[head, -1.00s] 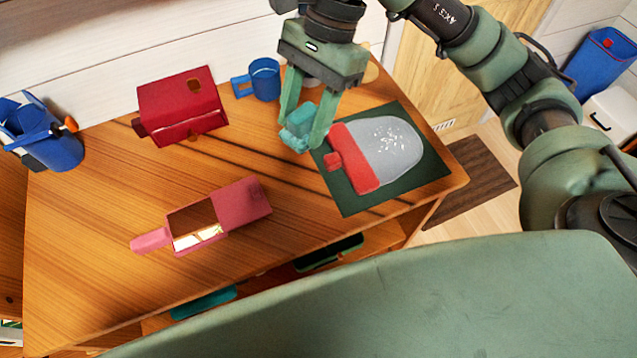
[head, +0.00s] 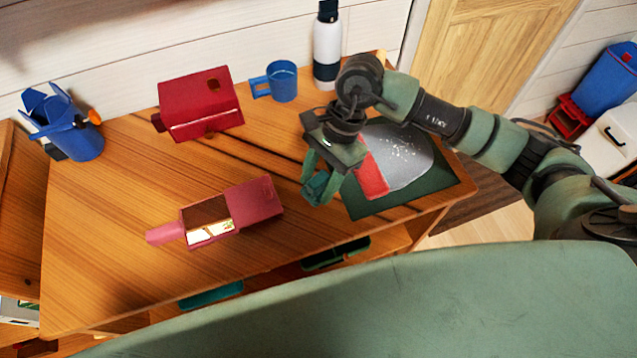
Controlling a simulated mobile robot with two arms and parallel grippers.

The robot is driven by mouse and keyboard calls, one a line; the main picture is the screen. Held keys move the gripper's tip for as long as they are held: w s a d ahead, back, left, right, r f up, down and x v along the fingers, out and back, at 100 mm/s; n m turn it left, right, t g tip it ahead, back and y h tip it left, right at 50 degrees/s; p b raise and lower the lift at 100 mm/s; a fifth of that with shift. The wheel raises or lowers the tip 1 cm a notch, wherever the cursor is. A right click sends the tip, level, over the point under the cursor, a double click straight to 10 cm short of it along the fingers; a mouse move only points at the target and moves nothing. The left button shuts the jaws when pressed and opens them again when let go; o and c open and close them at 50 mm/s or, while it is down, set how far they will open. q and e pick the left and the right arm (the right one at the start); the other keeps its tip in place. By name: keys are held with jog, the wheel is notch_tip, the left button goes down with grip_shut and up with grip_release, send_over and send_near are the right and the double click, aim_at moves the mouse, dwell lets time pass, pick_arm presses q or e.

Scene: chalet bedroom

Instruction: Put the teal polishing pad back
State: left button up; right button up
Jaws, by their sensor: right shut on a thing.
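My right gripper (head: 320,192) is shut on the teal polishing pad (head: 316,186). It holds the pad over the table, beside the left edge of the dark green mat (head: 372,208). The fingers partly hide the pad, and I cannot tell whether it touches the table. A grey and red mitt-shaped thing (head: 405,160) lies on the mat, partly behind my right arm. My left gripper is not in view.
Behind stand a dark red box (head: 200,98), a blue mug (head: 283,82) and a white bottle (head: 327,48). A blue holder (head: 75,130) stands at left. A lower shelf holds a teal thing (head: 211,295).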

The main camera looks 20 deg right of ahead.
notch_tip(320, 180, down, 2)
jog(key=shift+f, duration=0.1)
jog(key=shift+f, duration=0.1)
jog(key=o, duration=1.3)
